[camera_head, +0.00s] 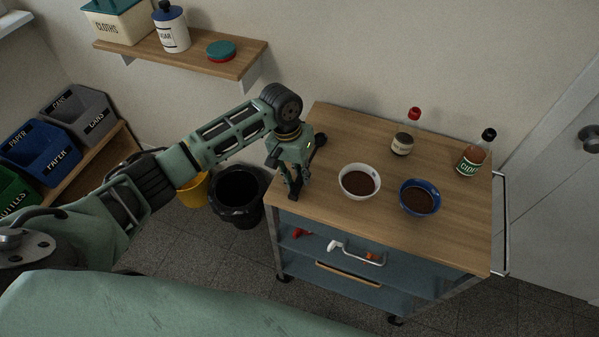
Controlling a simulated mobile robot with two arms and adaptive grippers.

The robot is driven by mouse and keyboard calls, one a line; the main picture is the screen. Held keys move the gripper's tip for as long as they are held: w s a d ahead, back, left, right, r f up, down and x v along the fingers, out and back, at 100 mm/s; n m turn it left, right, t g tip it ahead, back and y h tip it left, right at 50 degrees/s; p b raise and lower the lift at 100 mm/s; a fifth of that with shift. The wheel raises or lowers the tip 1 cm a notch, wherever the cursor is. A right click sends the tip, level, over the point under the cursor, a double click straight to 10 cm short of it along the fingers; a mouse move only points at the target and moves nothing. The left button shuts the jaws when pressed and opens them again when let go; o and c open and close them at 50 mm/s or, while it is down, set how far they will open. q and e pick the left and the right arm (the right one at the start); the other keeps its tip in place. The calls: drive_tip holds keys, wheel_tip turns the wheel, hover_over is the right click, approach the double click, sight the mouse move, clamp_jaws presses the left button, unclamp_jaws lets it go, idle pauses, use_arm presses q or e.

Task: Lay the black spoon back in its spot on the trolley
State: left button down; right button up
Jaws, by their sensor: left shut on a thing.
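The trolley (330,118) has a wooden top and stands against the wall. My left gripper (294,190) is at the left end of the trolley top, pointing down, with its fingers shut on the black spoon. The spoon's dark rounded end (320,140) shows just behind and right of the gripper, near the wooden surface. The rest of the spoon is hidden by the gripper. I cannot tell whether the spoon touches the top. My right gripper is not in view.
A white bowl (345,189) and a blue bowl (437,206), both with dark contents, stand right of the gripper. A red-capped shaker (403,143) and a cider bottle (471,162) stand farther back. A black bin (238,212) is on the floor to the left.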

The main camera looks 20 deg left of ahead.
use_arm(q)
drive_tip(key=shift+f, duration=0.1)
drive_tip(key=c, duration=1.6)
unclamp_jaws()
drive_tip(key=r, duration=0.4)
drive_tip(key=a+r+b, duration=0.1)
drive_tip(key=r, duration=0.3)
drive_tip(key=a+r, duration=0.1)
drive_tip(key=r, duration=0.3)
drive_tip(key=shift+b, duration=0.3)
